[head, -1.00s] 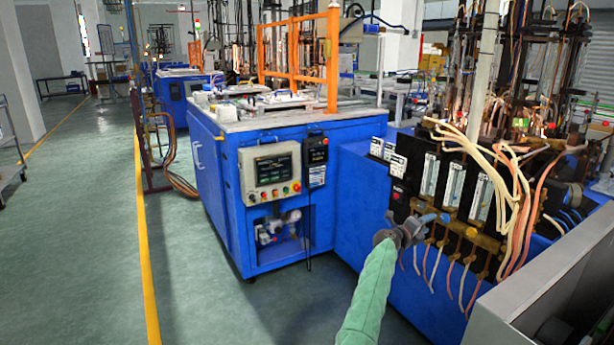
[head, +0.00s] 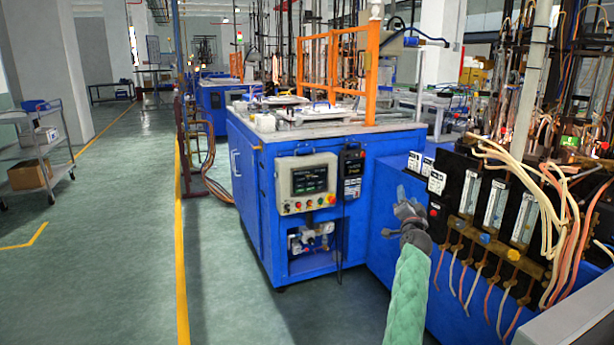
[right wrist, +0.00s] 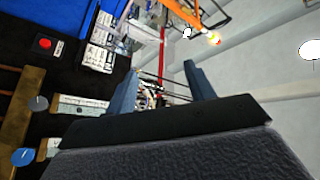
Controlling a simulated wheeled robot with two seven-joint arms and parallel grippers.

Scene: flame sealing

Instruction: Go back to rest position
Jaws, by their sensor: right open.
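My right gripper (head: 402,196) is in the head view, at the end of my green-sleeved arm. It is in front of the blue machine side, left of the black flow-meter panel (head: 450,182). In the right wrist view my right gripper (right wrist: 160,85) has its two blue-grey fingers spread apart with nothing between them. Brass valves with blue knobs (head: 485,238) sit below the flow meters, to the right of the gripper and apart from it. A blue knob (right wrist: 24,157) also shows at lower left in the right wrist view. My left gripper is out of view.
A blue cabinet (head: 245,200) with a control screen (head: 308,180) stands ahead. Hoses (head: 560,215) hang around the flow meters. A grey cart (head: 45,160) with a cardboard box stands at far left. The green floor left of the yellow line is mostly clear.

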